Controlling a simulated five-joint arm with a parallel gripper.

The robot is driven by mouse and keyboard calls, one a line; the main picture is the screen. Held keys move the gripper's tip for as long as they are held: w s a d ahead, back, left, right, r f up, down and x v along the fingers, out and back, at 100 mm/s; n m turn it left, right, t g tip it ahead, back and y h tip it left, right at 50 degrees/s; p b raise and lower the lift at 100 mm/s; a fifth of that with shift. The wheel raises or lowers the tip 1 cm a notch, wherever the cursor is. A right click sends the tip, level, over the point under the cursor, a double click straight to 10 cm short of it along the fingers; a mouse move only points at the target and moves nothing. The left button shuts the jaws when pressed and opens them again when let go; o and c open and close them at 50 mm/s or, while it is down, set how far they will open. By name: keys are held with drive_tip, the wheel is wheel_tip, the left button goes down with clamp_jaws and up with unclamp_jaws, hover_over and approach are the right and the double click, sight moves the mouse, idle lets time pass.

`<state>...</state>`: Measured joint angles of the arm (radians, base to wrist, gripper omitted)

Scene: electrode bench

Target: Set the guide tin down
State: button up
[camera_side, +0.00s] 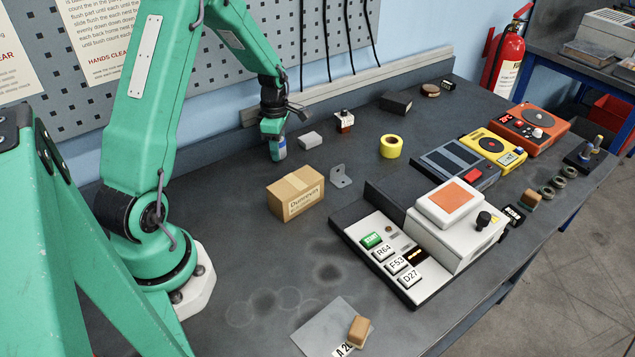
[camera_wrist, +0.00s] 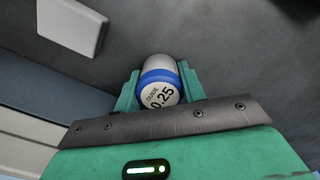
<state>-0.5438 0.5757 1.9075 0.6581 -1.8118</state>
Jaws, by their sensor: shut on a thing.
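The guide tin (camera_wrist: 159,92) is a small rounded cylinder with a grey top, a blue band and a white label reading "GUIDE 0.25". My gripper (camera_wrist: 160,88) is shut on it, one finger on each side, in the wrist view. In the side view my gripper (camera_side: 275,138) hangs low at the back of the bench (camera_side: 225,190), and the tin (camera_side: 279,154) shows below the fingers. I cannot tell whether the tin touches the bench top.
A small light grey block (camera_side: 309,141) lies just right of my gripper; the wrist view shows a pale block (camera_wrist: 74,25) at upper left. A cardboard box (camera_side: 296,193) and a metal bracket (camera_side: 340,176) stand in front. The bench left of the box is clear.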

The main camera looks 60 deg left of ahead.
drive_tip(key=shift+f, duration=0.1)
drive_tip(key=o, duration=1.1)
drive_tip(key=shift+c, duration=0.2)
wheel_tip(320, 180, up, 12)
drive_tip(key=shift+r, duration=0.15)
idle(0.5)
